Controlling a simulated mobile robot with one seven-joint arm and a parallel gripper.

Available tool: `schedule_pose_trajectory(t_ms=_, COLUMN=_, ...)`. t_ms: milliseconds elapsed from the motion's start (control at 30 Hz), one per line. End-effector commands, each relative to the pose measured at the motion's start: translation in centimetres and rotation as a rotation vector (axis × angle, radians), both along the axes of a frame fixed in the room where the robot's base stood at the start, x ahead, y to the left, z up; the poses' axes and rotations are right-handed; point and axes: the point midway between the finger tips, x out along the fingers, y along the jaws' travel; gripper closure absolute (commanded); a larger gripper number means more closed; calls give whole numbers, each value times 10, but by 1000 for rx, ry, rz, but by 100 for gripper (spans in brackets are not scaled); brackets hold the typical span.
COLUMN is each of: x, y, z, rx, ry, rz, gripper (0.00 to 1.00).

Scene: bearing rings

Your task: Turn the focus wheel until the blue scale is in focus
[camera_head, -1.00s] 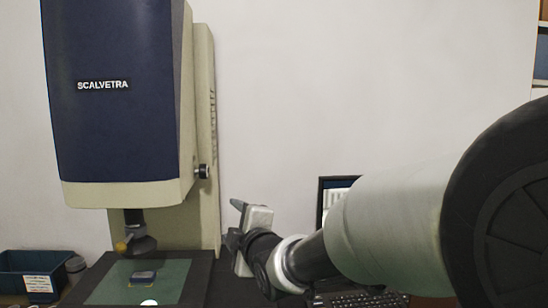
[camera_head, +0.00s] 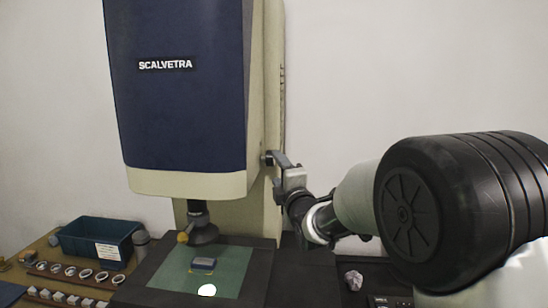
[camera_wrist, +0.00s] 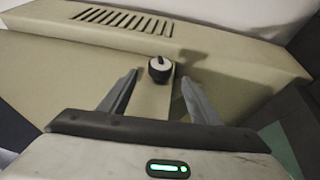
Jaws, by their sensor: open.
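The focus wheel is a small black knob with a pale cap and a dark mark (camera_wrist: 160,68), on the beige side of the measuring machine. In the head view it (camera_head: 266,160) is partly hidden by my gripper (camera_head: 276,159). In the wrist view my gripper (camera_wrist: 159,82) is open, with one finger on each side of the wheel and clear gaps to it. I cannot tell how deep the wheel lies between the fingers. A small blue-grey block (camera_head: 203,264) lies on the green stage plate under the lens. No blue scale on a screen is visible.
The blue SCALVETRA machine head (camera_head: 180,100) stands above the dark lens (camera_head: 203,232). At left are a blue bin (camera_head: 85,240) and several metal rings (camera_head: 85,272). A crumpled pale object (camera_head: 353,280) lies at right.

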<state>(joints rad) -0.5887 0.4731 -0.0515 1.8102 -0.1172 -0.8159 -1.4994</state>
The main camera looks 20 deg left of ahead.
Motion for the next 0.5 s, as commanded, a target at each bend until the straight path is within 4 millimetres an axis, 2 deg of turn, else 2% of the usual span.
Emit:
schedule_pose_trajectory(t_ms=200, x=37, y=27, z=5, rx=0, ry=1, rz=0, gripper=43)
schedule_pose_trajectory(t_ms=500, x=65, y=47, z=8, rx=-1, ry=1, rz=0, gripper=43)
